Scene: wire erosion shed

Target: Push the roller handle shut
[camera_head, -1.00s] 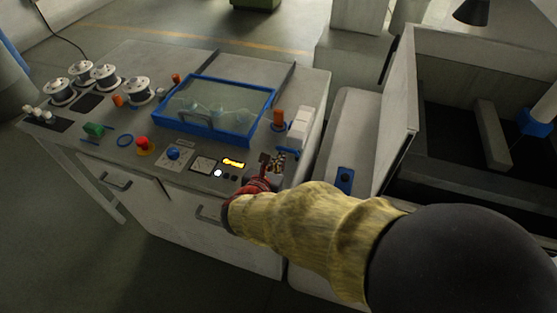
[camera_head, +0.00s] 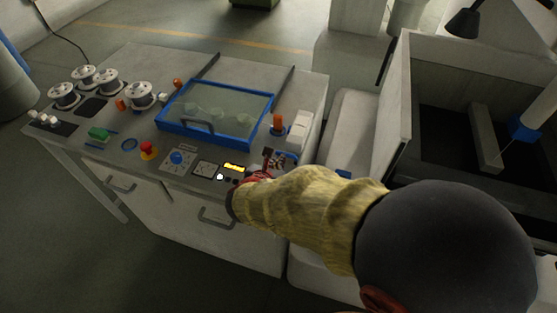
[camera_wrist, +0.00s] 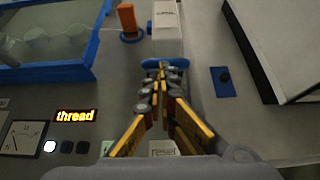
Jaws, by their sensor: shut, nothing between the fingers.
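The roller handle appears to be the small blue piece (camera_wrist: 165,63) at the near end of a white block (camera_wrist: 167,28) in the wrist view. In the head view the white block (camera_head: 298,132) stands at the right end of the machine top, and the blue piece is partly hidden behind my gripper. My gripper (camera_head: 273,158) is shut and empty, low over the panel's right end. In the wrist view the fingertips (camera_wrist: 163,73) are right at the blue piece; I cannot tell whether they touch it.
A blue-framed clear cover (camera_head: 215,108) and an orange post (camera_head: 278,122) are left of the white block. A lit "thread" display (camera_wrist: 75,115) and a red button (camera_head: 148,148) sit on the panel. A raised tank wall (camera_head: 397,110) stands to the right.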

